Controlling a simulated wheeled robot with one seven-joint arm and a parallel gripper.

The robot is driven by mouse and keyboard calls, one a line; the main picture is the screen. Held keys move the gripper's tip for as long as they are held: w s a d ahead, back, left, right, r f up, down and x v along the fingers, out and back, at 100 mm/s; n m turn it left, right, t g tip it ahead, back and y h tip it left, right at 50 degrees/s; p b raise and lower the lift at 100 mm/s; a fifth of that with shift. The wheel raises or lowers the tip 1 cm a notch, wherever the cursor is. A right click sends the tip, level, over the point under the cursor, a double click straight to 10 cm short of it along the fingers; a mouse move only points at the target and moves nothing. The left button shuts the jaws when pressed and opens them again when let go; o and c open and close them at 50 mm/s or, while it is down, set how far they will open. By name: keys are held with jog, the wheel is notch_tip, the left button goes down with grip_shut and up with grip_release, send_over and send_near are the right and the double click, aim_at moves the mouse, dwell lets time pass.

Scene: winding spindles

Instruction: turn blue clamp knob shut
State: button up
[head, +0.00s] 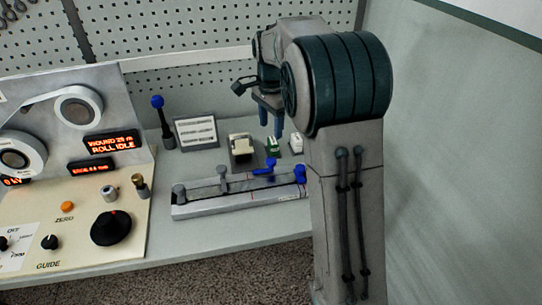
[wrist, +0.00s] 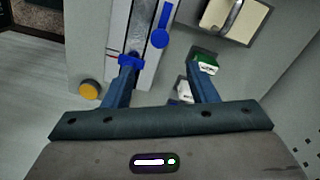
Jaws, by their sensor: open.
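The winding fixture is a pale rail (head: 240,195) on the bench, with upright grey posts. Two blue parts are on it: a flat blue lever with a round end (head: 264,171), and a blue knob (head: 300,173) at the right end. In the wrist view the lever (wrist: 161,36) lies along the rail, and the blue knob (wrist: 130,60) shows just beyond my left fingertip, partly covered by it. I cannot tell which is the clamp knob. My gripper (wrist: 165,75) is open with nothing between its fingers, pointing down over the rail's right end. Contact with the knob cannot be told.
A cream block on a dark base (head: 242,147), a green-and-white box (head: 272,146) and a white box (head: 296,143) stand behind the rail. A blue-topped lever (head: 158,102) and the control panel (head: 100,215) are to the left. An orange knob (wrist: 90,90) is left of my gripper.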

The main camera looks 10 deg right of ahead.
aim_at(271, 160)
notch_tip(271, 160, down, 12)
jog(key=shift+f+p, duration=0.15)
jog(key=shift+p, duration=0.25)
jog(key=c, duration=1)
